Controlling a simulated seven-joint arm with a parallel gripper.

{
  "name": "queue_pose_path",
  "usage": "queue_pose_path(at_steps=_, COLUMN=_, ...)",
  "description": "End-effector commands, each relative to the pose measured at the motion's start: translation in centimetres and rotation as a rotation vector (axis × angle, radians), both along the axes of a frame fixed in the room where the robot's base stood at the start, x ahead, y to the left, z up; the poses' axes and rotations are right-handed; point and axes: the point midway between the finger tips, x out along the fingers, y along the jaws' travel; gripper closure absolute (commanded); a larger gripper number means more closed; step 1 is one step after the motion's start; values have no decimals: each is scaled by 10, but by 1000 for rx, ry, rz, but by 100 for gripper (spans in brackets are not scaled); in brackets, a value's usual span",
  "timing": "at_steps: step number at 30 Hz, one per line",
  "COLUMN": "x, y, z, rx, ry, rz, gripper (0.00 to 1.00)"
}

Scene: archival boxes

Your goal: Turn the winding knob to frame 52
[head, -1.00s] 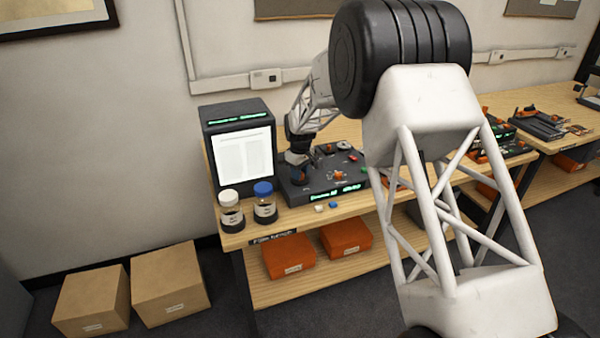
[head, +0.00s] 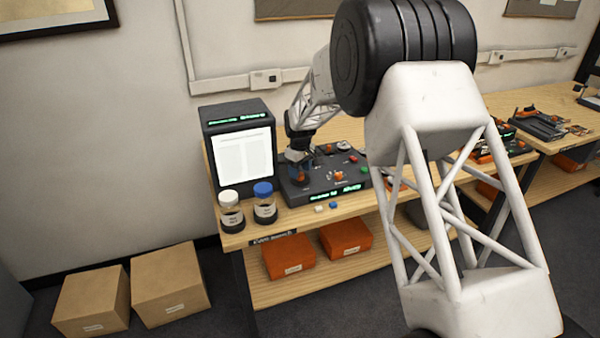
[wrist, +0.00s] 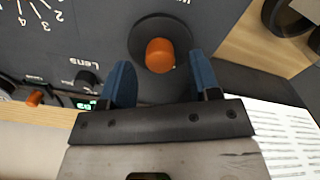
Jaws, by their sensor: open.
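The winding knob is an orange cap on a round black base (wrist: 160,55), near the top middle of the wrist view. My gripper (wrist: 160,82) is open, with its two blue fingers on either side of the knob's near edge and nothing held. In the head view my gripper (head: 300,172) is over the left part of the dark control console (head: 325,190), and it largely hides the knob there. The console has a green lit readout (head: 338,193) on its front; its digits are too small to read.
A lit viewer screen (head: 243,157) stands left of the console. Two jars, white-capped (head: 231,211) and blue-capped (head: 265,203), stand in front of it. A lens dial (wrist: 88,79) and a small orange part (wrist: 35,98) lie near my left finger.

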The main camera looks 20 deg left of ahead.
Motion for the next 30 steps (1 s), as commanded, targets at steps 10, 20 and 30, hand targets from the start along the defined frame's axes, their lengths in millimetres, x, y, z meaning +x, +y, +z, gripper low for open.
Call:
queue_pose_path(at_steps=10, x=0, y=0, z=44, rx=2, ry=-2, rz=0, gripper=43)
queue_pose_path(at_steps=20, x=0, y=0, z=63, rx=1, ry=0, rz=0, gripper=43)
queue_pose_path(at_steps=30, x=0, y=0, z=63, rx=0, ry=0, rz=0, gripper=43)
